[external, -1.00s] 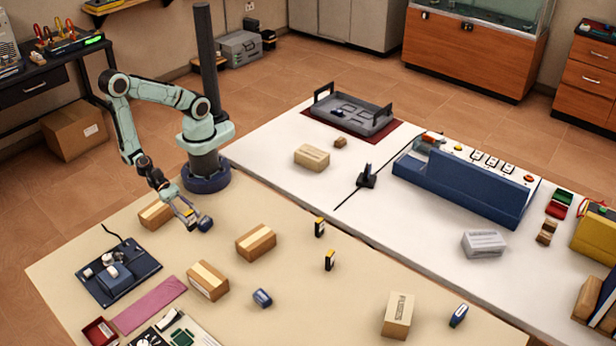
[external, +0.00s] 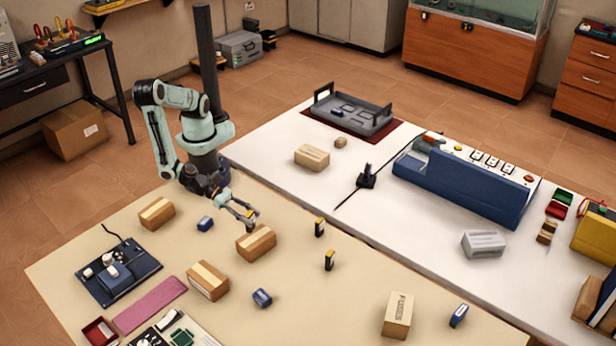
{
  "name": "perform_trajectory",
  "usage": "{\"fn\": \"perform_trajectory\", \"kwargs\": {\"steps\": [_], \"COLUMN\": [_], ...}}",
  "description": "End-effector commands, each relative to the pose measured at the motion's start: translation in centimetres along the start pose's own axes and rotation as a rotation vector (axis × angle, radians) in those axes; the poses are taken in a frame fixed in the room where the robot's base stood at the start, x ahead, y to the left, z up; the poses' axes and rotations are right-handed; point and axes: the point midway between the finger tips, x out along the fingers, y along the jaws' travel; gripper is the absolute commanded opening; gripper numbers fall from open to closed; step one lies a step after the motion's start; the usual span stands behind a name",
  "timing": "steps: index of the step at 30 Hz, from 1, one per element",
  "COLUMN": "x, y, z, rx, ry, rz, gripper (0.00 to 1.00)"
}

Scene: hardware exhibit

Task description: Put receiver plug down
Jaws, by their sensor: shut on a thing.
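My gripper (external: 250,217) is low over the cream table, just above and behind a cardboard box with a pale tape strip (external: 256,243). It is shut on a small dark-and-yellow piece (external: 250,214), which is mostly hidden by the fingers. I cannot tell for sure whether this is the receiver plug, or whether it touches the box. A small blue block (external: 205,223) lies on the table to the left of the gripper, apart from it. Two upright black-and-yellow pieces (external: 320,227) (external: 329,260) stand to the right.
More cardboard boxes (external: 157,213) (external: 208,281) (external: 397,315) and blue blocks (external: 262,298) (external: 459,315) are spread over the table. A dark blue fixture (external: 118,274) is at left. A grey tray (external: 375,122) stands on the white table behind.

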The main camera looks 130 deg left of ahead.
Motion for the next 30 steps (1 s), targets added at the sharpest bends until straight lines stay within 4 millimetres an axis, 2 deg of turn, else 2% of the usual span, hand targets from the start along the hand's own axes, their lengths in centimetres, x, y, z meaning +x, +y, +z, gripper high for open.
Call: {"fn": "perform_trajectory", "kwargs": {"steps": [1,3,5,6,10,12,15,18,21,26,30], "x": [1.9,4.1,5.7,6.5,8.0,8.1,7.8,7.3,6.9,6.8,7.7], "y": [2.6,6.3,9.7,12.1,19.9,23.6,28.1,31.1,32.9,33.7,33.7], "z": [0.8,1.6,2.2,2.5,3.1,3.1,2.9,2.6,2.4,1.9,-0.1], "rx": [-0.032,-0.076,-0.114,-0.138,-0.216,-0.251,-0.29,-0.318,-0.335,-0.341,-0.338], "ry": [-0.002,-0.005,-0.007,-0.009,-0.014,-0.016,-0.017,-0.016,-0.015,-0.014,-0.012], "rz": [0.073,0.169,0.252,0.308,0.491,0.58,0.684,0.757,0.8,0.82,0.82], "gripper": [0.11,0.11,0.11,0.11,0.11,0.11,0.11,0.11,0.11,0.11,0.11]}}
